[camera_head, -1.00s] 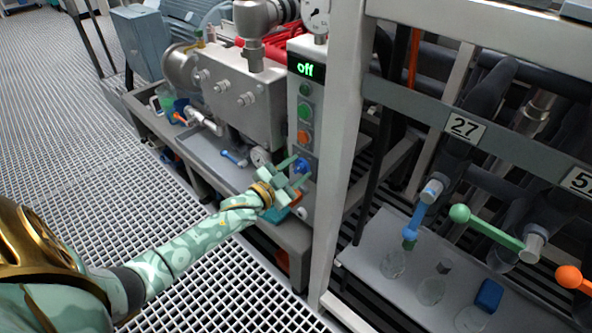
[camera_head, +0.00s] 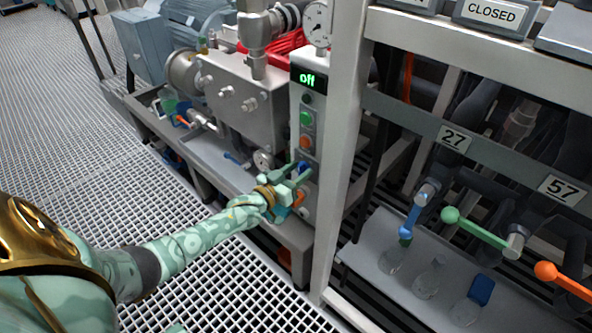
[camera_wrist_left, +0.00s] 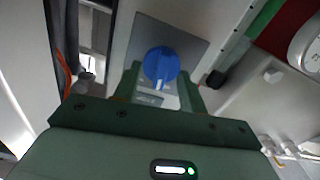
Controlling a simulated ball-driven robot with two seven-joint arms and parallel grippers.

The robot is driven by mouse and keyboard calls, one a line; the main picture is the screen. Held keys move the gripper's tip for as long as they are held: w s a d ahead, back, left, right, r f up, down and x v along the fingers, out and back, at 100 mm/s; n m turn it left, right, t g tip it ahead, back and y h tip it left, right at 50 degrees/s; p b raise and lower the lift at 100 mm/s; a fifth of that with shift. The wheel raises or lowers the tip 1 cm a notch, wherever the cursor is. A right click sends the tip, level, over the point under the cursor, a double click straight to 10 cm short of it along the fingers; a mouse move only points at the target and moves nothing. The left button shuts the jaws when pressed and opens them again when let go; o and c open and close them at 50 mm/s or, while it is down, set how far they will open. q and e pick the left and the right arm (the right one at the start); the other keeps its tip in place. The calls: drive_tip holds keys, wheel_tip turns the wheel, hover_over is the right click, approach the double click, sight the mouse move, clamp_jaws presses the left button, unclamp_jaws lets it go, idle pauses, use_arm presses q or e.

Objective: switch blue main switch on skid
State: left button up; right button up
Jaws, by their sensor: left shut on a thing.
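The blue main switch (camera_head: 303,167) is a round knob low on the narrow grey control panel (camera_head: 309,107) of the skid. The panel's display reads "off" in green. My left gripper (camera_head: 301,173) is at the panel with its fingers on either side of the knob, shut on it. In the left wrist view the blue knob (camera_wrist_left: 161,65) sits on a grey square plate between the fingers, with a pale mark near its lower middle. The fingers partly hide the knob in the head view. My right gripper is not in view.
A white frame post (camera_head: 342,150) stands just right of the panel. Right of it are numbered valves with blue, green (camera_head: 480,229) and orange handles above a shelf with glass flasks. A pump and gauge are left of the panel. Grating floor (camera_head: 90,190) is clear at left.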

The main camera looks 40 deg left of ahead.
use_arm(q)
drive_tip(key=shift+n, duration=1.2)
drive_tip(key=shift+a+f+n+p, duration=0.15)
drive_tip(key=shift+n+p, duration=0.2)
drive_tip(key=shift+n, duration=0.65)
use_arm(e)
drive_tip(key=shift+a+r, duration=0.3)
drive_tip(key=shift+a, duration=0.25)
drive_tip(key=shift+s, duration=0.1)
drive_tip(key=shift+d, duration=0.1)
use_arm(q)
drive_tip(key=o, duration=0.9)
drive_tip(key=shift+c, duration=0.2)
drive_tip(key=shift+o, duration=0.5)
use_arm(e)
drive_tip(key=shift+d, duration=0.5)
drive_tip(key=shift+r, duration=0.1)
